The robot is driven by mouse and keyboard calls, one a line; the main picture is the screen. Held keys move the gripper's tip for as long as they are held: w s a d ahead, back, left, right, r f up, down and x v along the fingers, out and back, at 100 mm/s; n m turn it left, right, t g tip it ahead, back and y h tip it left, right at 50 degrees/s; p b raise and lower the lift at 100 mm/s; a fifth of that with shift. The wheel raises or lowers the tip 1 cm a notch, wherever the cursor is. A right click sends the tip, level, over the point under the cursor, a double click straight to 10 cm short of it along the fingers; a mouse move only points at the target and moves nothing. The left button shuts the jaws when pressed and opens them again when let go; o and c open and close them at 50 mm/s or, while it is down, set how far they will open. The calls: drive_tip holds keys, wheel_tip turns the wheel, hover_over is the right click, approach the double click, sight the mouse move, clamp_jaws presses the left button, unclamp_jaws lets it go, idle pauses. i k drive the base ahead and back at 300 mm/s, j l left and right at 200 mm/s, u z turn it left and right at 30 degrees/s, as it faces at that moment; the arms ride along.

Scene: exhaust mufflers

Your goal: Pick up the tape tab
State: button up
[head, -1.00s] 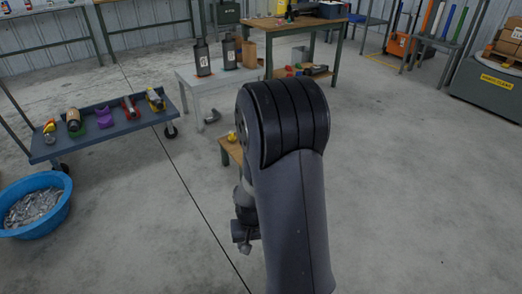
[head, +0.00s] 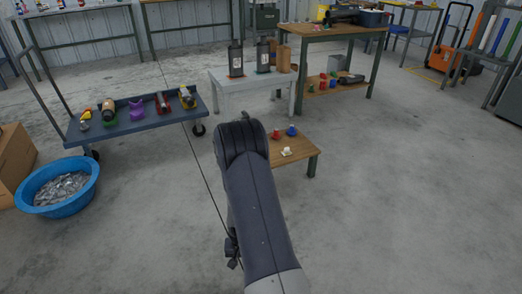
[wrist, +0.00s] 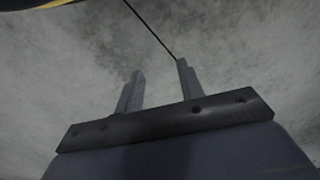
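I cannot make out a tape tab for certain in either view. Small pieces stand on the low wooden table (head: 296,165): a red one (head: 276,134), a blue one (head: 291,131) and a whitish one (head: 286,151). They are too small to identify. My gripper (wrist: 160,67) shows in the wrist view with its two fingers apart and nothing between them. Bare concrete floor lies beyond the fingers. In the head view my arm hides the left part of the low table, and the fingers cannot be made out.
A blue cart (head: 137,121) with several coloured parts and a blue tub (head: 58,199) of metal pieces stand at left. A white table (head: 250,83) with dark canisters (head: 236,58) and a tall workbench (head: 335,34) stand behind.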

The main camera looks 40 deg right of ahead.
sight(286, 152)
drive_tip(key=i+l+u, duration=0.15)
drive_tip(key=l, duration=0.35)
drive_tip(key=i+l+u, duration=0.15)
drive_tip(key=l, duration=0.3)
drive_tip(key=i+l+u, duration=0.15)
drive_tip(key=l, duration=0.4)
drive_tip(key=i+l+u, duration=0.15)
drive_tip(key=l, duration=0.35)
drive_tip(key=l+u, duration=0.15)
drive_tip(key=l, duration=0.35)
drive_tip(key=i+l, duration=0.1)
drive_tip(key=l, duration=1.25)
drive_tip(key=i+l, duration=0.15)
drive_tip(key=l, duration=0.55)
